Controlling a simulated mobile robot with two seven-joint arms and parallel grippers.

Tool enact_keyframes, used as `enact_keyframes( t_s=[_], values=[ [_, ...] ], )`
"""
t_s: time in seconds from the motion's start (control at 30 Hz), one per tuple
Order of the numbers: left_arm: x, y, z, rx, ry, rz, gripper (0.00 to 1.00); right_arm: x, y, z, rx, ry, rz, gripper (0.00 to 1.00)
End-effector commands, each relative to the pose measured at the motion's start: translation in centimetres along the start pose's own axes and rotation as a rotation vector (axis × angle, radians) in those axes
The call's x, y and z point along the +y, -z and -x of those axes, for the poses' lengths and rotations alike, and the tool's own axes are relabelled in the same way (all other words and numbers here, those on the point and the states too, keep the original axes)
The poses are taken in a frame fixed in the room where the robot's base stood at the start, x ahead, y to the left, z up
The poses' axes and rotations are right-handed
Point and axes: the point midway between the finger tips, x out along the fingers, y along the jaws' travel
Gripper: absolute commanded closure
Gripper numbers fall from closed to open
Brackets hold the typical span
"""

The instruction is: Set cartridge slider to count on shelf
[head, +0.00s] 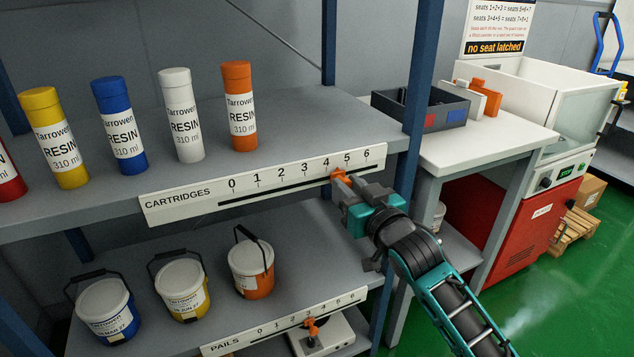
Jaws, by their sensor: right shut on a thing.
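The cartridge strip (178,201) on the upper shelf's front edge is white, labelled CARTRIDGES, with a scale 0 to 6 and a dark slot. Its orange slider (339,174) sits below the numbers, around 4 to 5; the gripper partly covers it, so I cannot tell the exact mark. My right gripper (346,185) is shut on this slider. On the upper shelf stand a red cartridge (8,176), cut off by the left edge, and yellow (54,139), blue (120,127), white (181,115) and orange (239,106) cartridges. My left gripper is out of view.
The lower shelf holds blue (106,311), yellow (181,290) and orange (251,268) pails. A PAILS strip (235,343) has its own orange slider (311,326) near 3. A blue post (418,90) stands right of the shelf. A grey bin (421,108) sits on the side table (480,145).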

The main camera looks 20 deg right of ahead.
Motion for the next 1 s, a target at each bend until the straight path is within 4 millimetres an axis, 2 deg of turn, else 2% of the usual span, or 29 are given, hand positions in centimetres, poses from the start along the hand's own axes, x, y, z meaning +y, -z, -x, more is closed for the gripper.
enact_keyframes(
  t_s=[0.03,0.13,0.47,0.5,0.6,0.73,1.0],
  values=[
    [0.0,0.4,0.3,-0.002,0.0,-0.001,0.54,1.0,0.1,0.0,-0.004,-0.002,0.004,1.0],
    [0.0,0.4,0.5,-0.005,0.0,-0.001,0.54,1.9,0.1,0.0,-0.002,-0.002,0.001,1.0],
    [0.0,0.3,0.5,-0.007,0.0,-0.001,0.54,2.2,0.0,0.0,0.0,-0.001,-0.003,1.0],
    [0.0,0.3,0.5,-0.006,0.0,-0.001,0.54,2.2,0.0,0.0,0.001,-0.001,-0.003,0.72],
    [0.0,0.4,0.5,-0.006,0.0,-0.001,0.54,2.2,0.0,0.0,0.001,-0.001,-0.003,0.62],
    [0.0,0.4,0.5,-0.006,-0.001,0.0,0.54,2.2,0.0,0.0,0.001,-0.001,-0.002,0.5],
    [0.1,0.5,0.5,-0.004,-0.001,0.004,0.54,2.1,0.0,0.1,0.001,-0.001,-0.002,0.49]
  ],
)
